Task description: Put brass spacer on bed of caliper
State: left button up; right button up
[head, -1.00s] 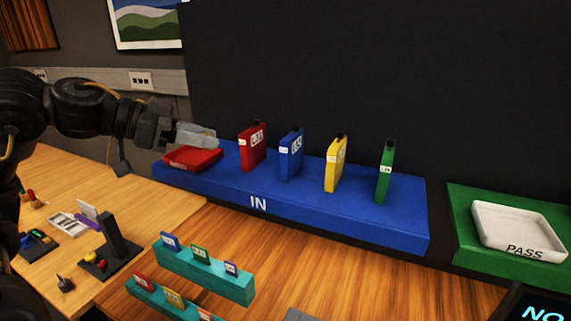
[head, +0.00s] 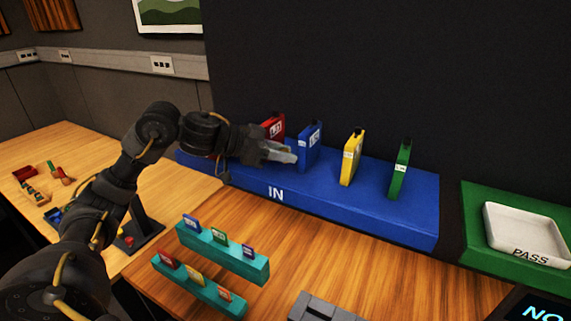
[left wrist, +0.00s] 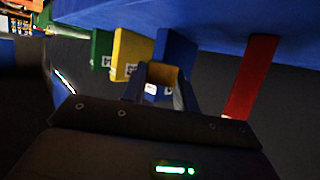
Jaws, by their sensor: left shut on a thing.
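My left gripper (head: 285,152) is in front of the blue upright block (head: 309,147) on the blue IN platform. In the left wrist view, the gripper (left wrist: 163,85) is shut on a small tan-gold piece (left wrist: 164,73), which looks like the brass spacer. The piece is mostly hidden by the fingers, and I cannot make it out in the head view. A grey slotted fixture (head: 326,309) is cut off at the bottom edge; I cannot tell whether it is the caliper. My right gripper is not in view.
Red (head: 275,128), yellow (head: 352,158) and green (head: 400,170) labelled blocks stand on the IN platform (head: 350,218). Teal racks (head: 225,255) hold small tags. A white PASS tray (head: 525,235) is at the right.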

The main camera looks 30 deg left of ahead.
aim_at(285, 175)
pick_arm(q)
jog(key=shift+w+d+f, duration=0.1)
jog(key=shift+w+f, duration=0.05)
jog(key=shift+f, duration=0.05)
jog(key=f, duration=0.1)
jog(key=f+p, duration=0.1)
jog(key=f, duration=0.1)
jog(key=shift+w+d, duration=0.1)
jog(key=shift+w, duration=0.1)
jog(key=shift+f, duration=0.3)
jog(key=shift+f, duration=0.2)
jog(key=o, duration=0.9)
jog(key=shift+o, duration=0.3)
